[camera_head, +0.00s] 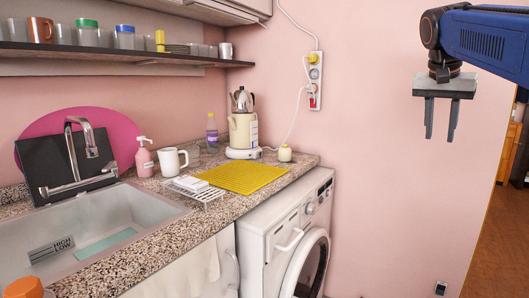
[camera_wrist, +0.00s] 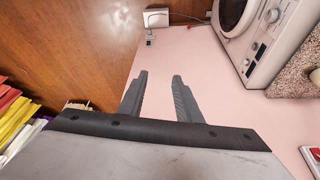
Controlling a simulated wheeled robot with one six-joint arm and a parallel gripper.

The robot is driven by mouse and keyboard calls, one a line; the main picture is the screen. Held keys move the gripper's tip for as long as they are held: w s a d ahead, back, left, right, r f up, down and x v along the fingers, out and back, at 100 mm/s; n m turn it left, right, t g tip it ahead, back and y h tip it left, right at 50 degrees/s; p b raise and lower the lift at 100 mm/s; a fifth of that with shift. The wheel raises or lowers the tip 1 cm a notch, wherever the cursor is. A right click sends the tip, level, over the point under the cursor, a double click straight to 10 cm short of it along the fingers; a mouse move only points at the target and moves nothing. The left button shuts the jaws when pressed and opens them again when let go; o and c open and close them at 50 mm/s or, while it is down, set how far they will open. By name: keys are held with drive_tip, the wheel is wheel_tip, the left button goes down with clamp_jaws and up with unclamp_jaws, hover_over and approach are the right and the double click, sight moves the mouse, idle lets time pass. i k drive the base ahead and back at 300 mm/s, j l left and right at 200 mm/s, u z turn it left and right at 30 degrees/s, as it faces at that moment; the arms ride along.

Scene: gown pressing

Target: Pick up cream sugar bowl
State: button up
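The cream sugar bowl (camera_head: 284,153) is a small round cream pot with a knob on top. It stands on the speckled counter near its right end, beside the kettle base and behind the yellow mat. My gripper (camera_head: 440,136) hangs at the upper right of the head view, in front of the pink wall, pointing down, well to the right of the bowl. Its two fingers are apart with nothing between them. In the wrist view my gripper (camera_wrist: 159,78) also shows open and empty. The bowl does not show in the wrist view.
A cream kettle (camera_head: 243,128) stands left of the bowl, and a yellow mat (camera_head: 240,178) lies in front. A white mug (camera_head: 173,162), soap bottle (camera_head: 145,160) and wire rack (camera_head: 196,190) are further left. The washing machine (camera_head: 290,235) is below the counter. A shelf (camera_head: 110,55) hangs above.

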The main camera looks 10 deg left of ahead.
sight(285, 152)
drive_tip(key=i+u, duration=0.45)
drive_tip(key=i+l+u, duration=0.2)
drive_tip(key=i+u, duration=0.2)
drive_tip(key=i+l+u, duration=0.15)
drive_tip(key=i+l, duration=0.2)
